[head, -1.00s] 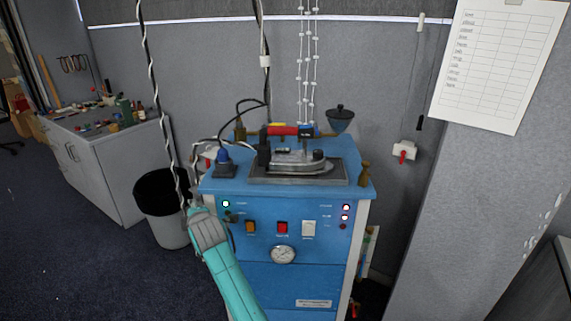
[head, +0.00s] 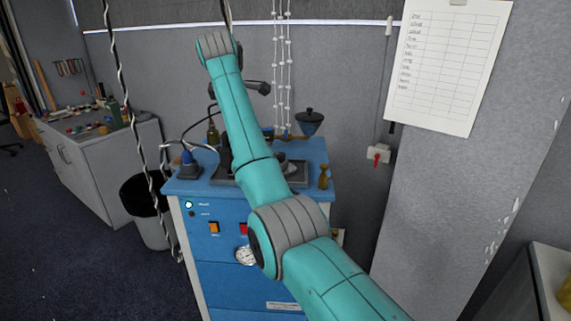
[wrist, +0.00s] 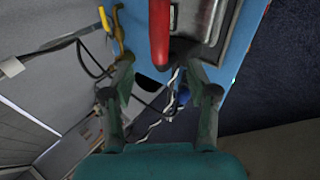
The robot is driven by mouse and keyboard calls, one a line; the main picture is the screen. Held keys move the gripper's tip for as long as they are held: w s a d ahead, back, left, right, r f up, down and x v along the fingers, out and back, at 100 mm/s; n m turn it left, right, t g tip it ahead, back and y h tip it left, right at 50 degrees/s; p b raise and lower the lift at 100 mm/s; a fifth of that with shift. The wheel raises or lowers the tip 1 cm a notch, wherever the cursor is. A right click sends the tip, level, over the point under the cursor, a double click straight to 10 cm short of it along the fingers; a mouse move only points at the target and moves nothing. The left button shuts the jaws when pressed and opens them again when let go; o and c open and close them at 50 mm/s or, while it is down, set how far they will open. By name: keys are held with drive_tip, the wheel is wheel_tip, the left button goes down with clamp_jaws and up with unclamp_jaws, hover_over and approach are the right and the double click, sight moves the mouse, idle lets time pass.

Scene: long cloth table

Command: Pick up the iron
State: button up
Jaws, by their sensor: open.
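The iron (head: 281,164) rests on a dark tray (head: 298,178) on top of the blue cabinet, mostly hidden behind my arm in the head view. In the wrist view, the silver iron (wrist: 198,20) shows in part at the top edge, cut off by the frame. My gripper (wrist: 160,85) is open, its two fingers spread wide with no object held between them. It is above the cabinet's top; a red bar (wrist: 159,35) shows just beyond the fingers, beside the iron.
The blue cabinet (head: 212,276) stands against a grey wall. A blue-topped bottle (head: 190,165), cords and a dark funnel (head: 309,122) are around its top. A bin (head: 150,230) is to the left. Twisted cables (head: 118,70) hang at the left. Floor is clear at lower left.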

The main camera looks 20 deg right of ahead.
drive_tip(key=shift+m, duration=0.3)
drive_tip(key=shift+w+d+f, duration=0.7)
drive_tip(key=shift+d+f, duration=0.2)
drive_tip(key=shift+f, duration=0.5)
drive_tip(key=shift+w+d+f, duration=0.7)
drive_tip(key=shift+d+f, duration=0.2)
drive_tip(key=shift+f, duration=0.45)
drive_tip(key=shift+w+d+f, duration=0.7)
drive_tip(key=shift+d+f, duration=0.2)
drive_tip(key=shift+f, duration=0.5)
clamp_jaws()
drive_tip(key=shift+r, duration=0.2)
